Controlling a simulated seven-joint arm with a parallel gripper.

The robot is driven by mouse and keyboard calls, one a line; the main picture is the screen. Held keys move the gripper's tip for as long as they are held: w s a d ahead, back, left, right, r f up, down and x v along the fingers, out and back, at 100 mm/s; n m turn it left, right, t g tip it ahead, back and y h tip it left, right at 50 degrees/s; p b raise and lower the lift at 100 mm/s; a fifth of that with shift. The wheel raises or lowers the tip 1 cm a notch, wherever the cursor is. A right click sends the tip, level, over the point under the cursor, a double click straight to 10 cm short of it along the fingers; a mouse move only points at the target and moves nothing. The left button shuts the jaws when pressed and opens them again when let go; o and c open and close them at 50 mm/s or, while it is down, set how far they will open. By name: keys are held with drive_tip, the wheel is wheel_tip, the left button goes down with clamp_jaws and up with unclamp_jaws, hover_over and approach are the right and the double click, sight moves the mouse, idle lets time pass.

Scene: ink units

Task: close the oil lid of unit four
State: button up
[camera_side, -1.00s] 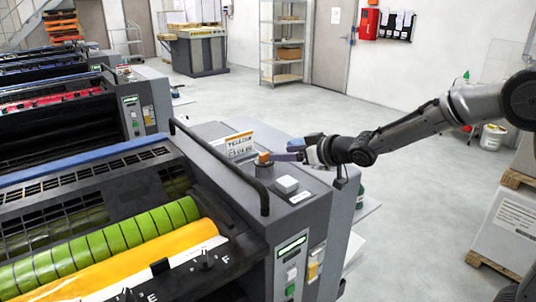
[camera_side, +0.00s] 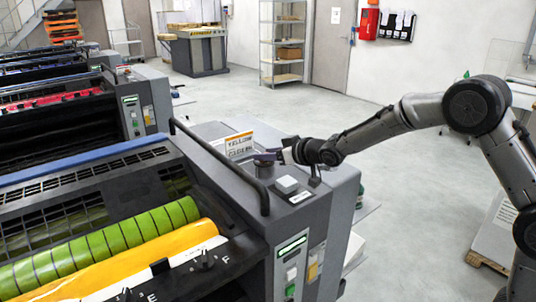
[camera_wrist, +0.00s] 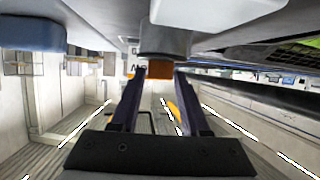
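The dark round oil pot (camera_side: 265,170) stands on the grey top of the near press unit, behind the front handrail, beside a card (camera_side: 239,146) reading YELLOW. An orange piece, seemingly its lid, sits at the pot's top; in the side view my finger hides it. In the wrist view, which looks upside down, the orange piece (camera_wrist: 159,70) shows against the grey pot (camera_wrist: 165,42). My gripper (camera_side: 267,157) is at the pot's top; its two purple fingers (camera_wrist: 160,72) are apart, one on each side of the orange piece. I cannot tell whether they touch it.
A pale grey square block (camera_side: 287,185) stands on the unit's top just in front of the pot. A dark handrail (camera_side: 222,163) runs along the unit on the left.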

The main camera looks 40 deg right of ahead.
clamp_jaws()
drive_tip(key=shift+s+a+r+m+h, duration=0.1)
drive_tip(key=shift+s+m+h, duration=0.1)
drive_tip(key=shift+m+h, duration=0.65)
drive_tip(key=shift+o, duration=2.1)
unclamp_jaws()
drive_tip(key=shift+s, duration=0.1)
drive_tip(key=v, duration=1.3)
drive_tip(key=shift+s, duration=0.3)
